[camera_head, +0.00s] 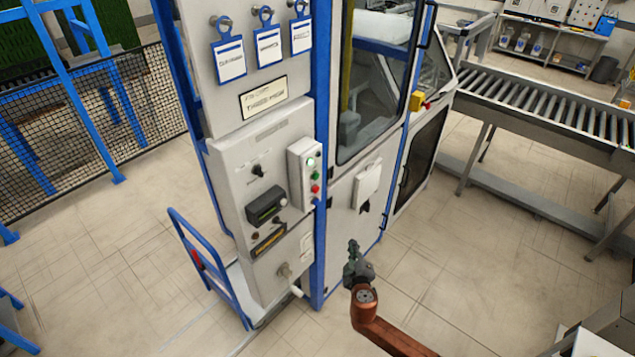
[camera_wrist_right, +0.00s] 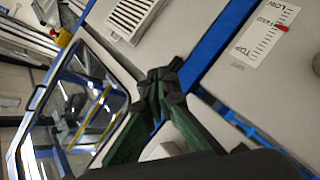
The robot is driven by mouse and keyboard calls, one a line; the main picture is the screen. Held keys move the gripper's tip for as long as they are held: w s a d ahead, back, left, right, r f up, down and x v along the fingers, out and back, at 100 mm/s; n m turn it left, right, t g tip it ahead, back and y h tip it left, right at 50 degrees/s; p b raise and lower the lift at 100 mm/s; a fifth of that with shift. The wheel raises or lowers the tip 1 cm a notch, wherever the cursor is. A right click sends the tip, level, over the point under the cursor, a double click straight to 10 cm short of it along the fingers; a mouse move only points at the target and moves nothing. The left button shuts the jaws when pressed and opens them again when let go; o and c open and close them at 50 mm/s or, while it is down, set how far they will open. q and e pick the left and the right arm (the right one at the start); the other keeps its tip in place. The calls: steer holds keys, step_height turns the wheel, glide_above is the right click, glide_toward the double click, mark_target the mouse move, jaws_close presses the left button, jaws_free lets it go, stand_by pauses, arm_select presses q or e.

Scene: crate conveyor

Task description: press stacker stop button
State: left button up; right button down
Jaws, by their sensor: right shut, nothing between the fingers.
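A narrow pale button box (camera_head: 303,165) is fixed to the front right edge of the grey control cabinet. It has a lit green button (camera_head: 311,162), a green one below it and a red button (camera_head: 315,188) lowest. No label reading "stop" is legible. My right gripper (camera_head: 352,246) is below and to the right of the box, in front of the machine's lower panel, apart from the buttons. It is shut and empty. Its closed fingertips also show in the right wrist view (camera_wrist_right: 160,78), where the button box cannot be made out. My left gripper is not in view.
A red and yellow knob (camera_head: 424,104) sits on the machine's far corner. The cabinet also carries a dark display (camera_head: 266,206) and hanging blue-framed tags (camera_head: 268,46). A blue cart (camera_head: 207,264) stands at its foot. A roller conveyor (camera_head: 550,115) runs at right. Floor is clear in front.

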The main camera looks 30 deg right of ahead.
mark_target(316, 190)
steer(key=a+r+t+p, duration=0.1)
steer(key=a+r+t, duration=0.1)
steer(key=r, duration=0.8)
steer(key=a+r+t+p, duration=0.1)
steer(key=a+r+p, duration=0.1)
steer(key=r, duration=0.9)
steer(key=shift+t+h+p, duration=0.3)
steer(key=shift+t+h, duration=0.1)
steer(key=w+a, duration=0.3)
steer(key=w, duration=0.5)
steer(key=shift+a, duration=0.2)
steer(key=shift+w+f+b, duration=0.1)
steer(key=shift+b, duration=0.3)
steer(key=shift+w+a, duration=0.15)
steer(key=shift+w, duration=0.15)
